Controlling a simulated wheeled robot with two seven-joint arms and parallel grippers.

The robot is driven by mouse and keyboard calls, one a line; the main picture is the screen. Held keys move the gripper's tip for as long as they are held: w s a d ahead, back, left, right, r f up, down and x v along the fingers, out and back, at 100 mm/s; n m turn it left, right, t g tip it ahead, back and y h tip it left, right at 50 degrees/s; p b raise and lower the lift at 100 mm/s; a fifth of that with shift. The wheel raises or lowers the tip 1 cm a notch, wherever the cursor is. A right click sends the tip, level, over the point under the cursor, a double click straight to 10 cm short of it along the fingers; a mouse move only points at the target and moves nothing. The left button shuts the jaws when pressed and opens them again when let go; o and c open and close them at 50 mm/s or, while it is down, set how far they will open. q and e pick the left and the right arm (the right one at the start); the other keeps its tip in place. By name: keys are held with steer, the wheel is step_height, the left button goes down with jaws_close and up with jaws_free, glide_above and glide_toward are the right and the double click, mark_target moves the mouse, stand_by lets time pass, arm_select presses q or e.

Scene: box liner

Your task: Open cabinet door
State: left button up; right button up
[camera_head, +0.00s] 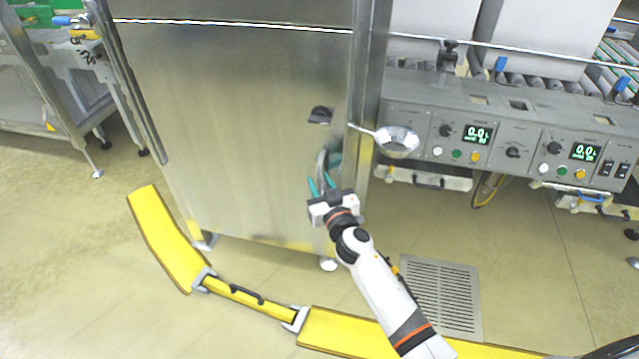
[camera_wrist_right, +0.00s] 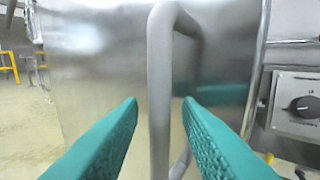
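The cabinet door (camera_head: 230,110) is a large brushed-metal panel in the head view, and it looks shut. Its grey bar handle (camera_head: 321,168) stands near the lower right edge of the door. In the right wrist view the handle (camera_wrist_right: 160,95) runs upright between the two teal fingers. My right gripper (camera_head: 322,183) is at the handle. Its fingers (camera_wrist_right: 160,105) are open, one on each side of the bar, with a gap on both sides. My left gripper is not in view.
A black latch (camera_head: 320,115) sits on the door above the handle. A metal bowl-like part (camera_head: 397,141) sticks out beside the cabinet. A control panel (camera_head: 510,135) stands at the right. A yellow floor barrier (camera_head: 165,240) curves across the floor before the cabinet.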

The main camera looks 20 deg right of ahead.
steer(key=shift+w, duration=0.45)
steer(key=shift+c, duration=0.2)
jaws_close()
steer(key=shift+s+a+f, duration=0.1)
